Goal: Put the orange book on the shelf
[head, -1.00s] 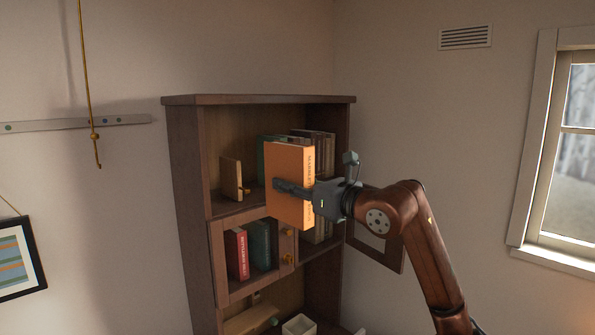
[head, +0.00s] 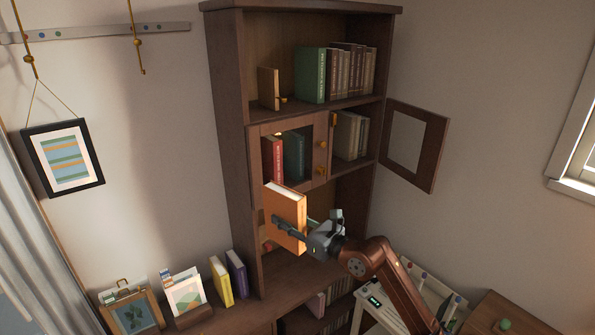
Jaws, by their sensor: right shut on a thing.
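The orange book (head: 287,212) is held upright, slightly tilted, in my right gripper (head: 290,229). The gripper is shut on it, one finger across its front cover. The book is in front of the lower open part of the wooden bookcase (head: 227,150), below the cabinet door. The top shelf (head: 285,107) holds a green book (head: 310,75), a row of brown books (head: 355,68) and a small wooden bookend (head: 268,88), with a gap between bookend and green book. My left gripper is not in view.
A left cabinet door (head: 258,160) is closed in front of a red book (head: 273,160); the right door (head: 416,146) hangs open to the side. Yellow (head: 222,282) and purple (head: 237,273) books stand on the lower counter.

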